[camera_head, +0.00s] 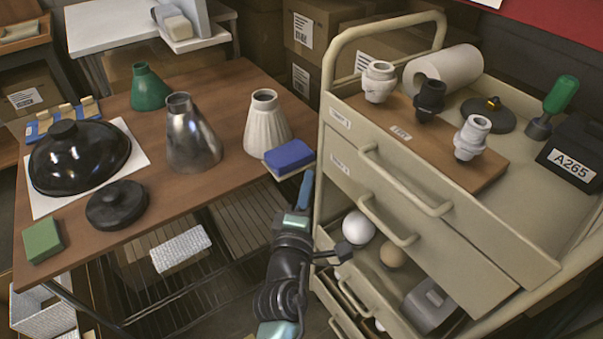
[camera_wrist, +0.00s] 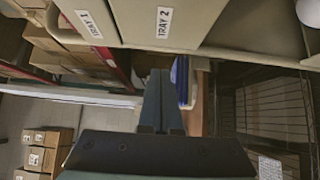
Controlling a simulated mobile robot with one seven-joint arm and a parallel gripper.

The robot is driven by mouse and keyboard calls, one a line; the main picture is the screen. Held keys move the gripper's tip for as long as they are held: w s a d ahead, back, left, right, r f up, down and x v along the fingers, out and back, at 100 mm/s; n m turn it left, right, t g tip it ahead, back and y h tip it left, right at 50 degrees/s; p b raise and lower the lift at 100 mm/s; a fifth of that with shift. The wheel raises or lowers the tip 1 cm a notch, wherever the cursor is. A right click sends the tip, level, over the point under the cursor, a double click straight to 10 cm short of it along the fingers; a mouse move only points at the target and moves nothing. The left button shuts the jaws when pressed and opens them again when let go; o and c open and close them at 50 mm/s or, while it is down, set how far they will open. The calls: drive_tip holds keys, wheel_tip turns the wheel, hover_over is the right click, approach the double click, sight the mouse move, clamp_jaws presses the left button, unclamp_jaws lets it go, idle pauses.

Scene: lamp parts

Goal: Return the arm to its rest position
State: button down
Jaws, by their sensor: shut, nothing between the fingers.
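My gripper (camera_head: 307,178) is in the head view, in the gap between the wooden table (camera_head: 160,200) and the beige drawer cart (camera_head: 345,165). My arm reaches up to it from the bottom of the picture. The gripper is shut and empty. In the wrist view its two fingers (camera_wrist: 160,75) lie together, pointing towards the cart front, which spans the top. The fingertips are close to the blue sponge (camera_head: 288,155) in the head view; I cannot tell whether they touch anything.
The table holds a black dome shade (camera_head: 80,158), a metal shade (camera_head: 190,135), a white shade (camera_head: 266,122) and a green shade (camera_head: 149,88). On the cart stand several sockets on a board (camera_head: 400,135). An open lower drawer holds bulbs (camera_head: 358,227) beside my arm.

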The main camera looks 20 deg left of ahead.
drive_tip(key=s+d, duration=0.1)
drive_tip(key=s, duration=0.6)
drive_tip(key=shift+s+d+f, duration=0.2)
drive_tip(key=shift+s+d, duration=0.05)
drive_tip(key=shift+d, duration=0.05)
